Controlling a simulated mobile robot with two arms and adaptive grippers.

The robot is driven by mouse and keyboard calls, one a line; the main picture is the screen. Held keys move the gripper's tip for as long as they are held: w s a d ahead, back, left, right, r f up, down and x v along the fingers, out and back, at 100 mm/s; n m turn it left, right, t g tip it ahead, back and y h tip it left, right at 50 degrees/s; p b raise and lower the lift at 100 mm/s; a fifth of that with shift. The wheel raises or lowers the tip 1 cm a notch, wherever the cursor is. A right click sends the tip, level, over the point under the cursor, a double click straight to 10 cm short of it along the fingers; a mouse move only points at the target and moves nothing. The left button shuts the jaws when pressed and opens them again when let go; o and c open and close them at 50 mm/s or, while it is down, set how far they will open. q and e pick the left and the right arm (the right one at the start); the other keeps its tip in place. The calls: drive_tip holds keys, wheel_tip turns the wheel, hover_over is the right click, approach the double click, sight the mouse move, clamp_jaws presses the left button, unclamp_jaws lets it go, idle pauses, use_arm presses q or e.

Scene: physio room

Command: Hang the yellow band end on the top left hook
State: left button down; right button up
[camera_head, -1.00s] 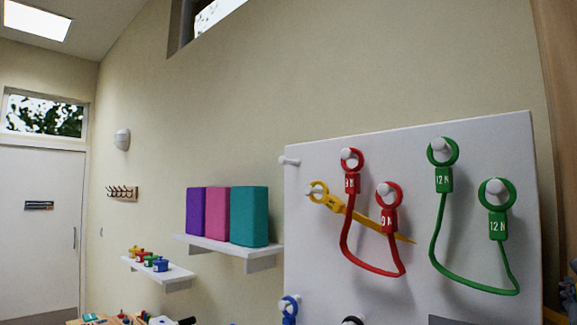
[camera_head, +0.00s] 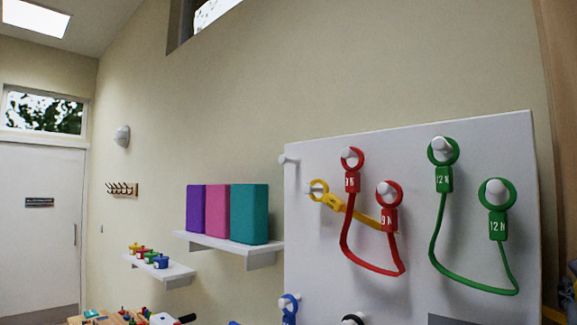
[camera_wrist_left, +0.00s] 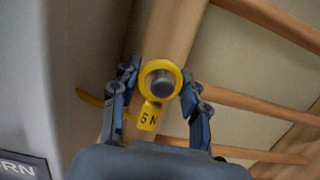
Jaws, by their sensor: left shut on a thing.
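The white board (camera_head: 420,135) is on the right of the head view. Its top left hook (camera_head: 288,160) is a bare white peg. One yellow band end (camera_head: 319,188) is a ring around the peg just below and right of it; its yellow strap runs down right behind the red band. In the left wrist view, a yellow ring labelled 6 N (camera_wrist_left: 148,115) sits between the fingers of my left gripper (camera_wrist_left: 158,85), which is shut on it. A grey round thing shows inside the ring; I cannot tell what it is. My right gripper is not in view.
A red band (camera_head: 351,215) and a green band (camera_head: 441,225) hang from pegs to the right. A blue ring (camera_head: 289,303) shows at the board's lower edge. Left of the board, a shelf (camera_head: 215,242) holds coloured blocks. Wooden bars (camera_wrist_left: 255,105) show behind my left gripper.

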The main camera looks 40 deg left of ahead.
use_arm(q)
drive_tip(key=shift+f, duration=0.25)
drive_tip(key=c, duration=0.6)
unclamp_jaws()
drive_tip(key=shift+d, duration=0.15)
drive_tip(key=shift+o, duration=0.8)
drive_tip(key=shift+s, duration=0.1)
drive_tip(key=s, duration=0.7)
drive_tip(key=shift+s+b, duration=0.4)
